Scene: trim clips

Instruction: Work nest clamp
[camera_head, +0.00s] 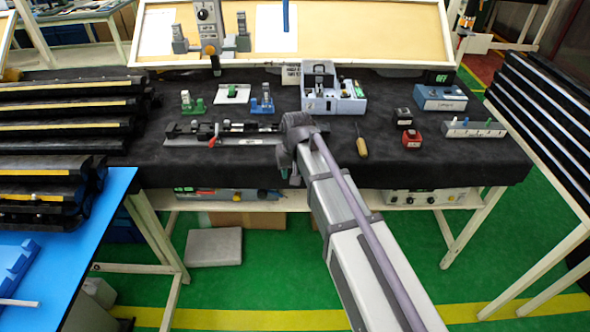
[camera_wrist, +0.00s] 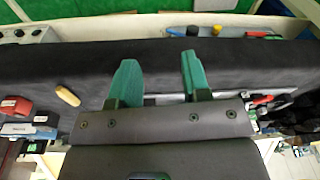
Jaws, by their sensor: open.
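The work nest (camera_head: 245,127) is a long dark fixture on a pale base strip, lying on the black-covered bench. A red clamp handle (camera_head: 214,138) stands near its left part; I cannot tell whether the clamp is open or closed. In the wrist view the red handle (camera_wrist: 262,100) shows right of my fingers, beside dark fixture parts. My gripper (camera_wrist: 156,72) has two green fingers set apart with nothing between them. In the head view my gripper (camera_head: 286,173) hangs near the bench's front edge, right of the red handle; my wrist hides the nest's right end.
A screwdriver with a yellow handle (camera_head: 361,147) and a red box (camera_head: 412,139) lie to the right. Green (camera_head: 193,102) and blue (camera_head: 263,99) small fixtures and a grey-blue box unit (camera_head: 332,95) stand behind. Black rails (camera_head: 65,115) are stacked at left.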

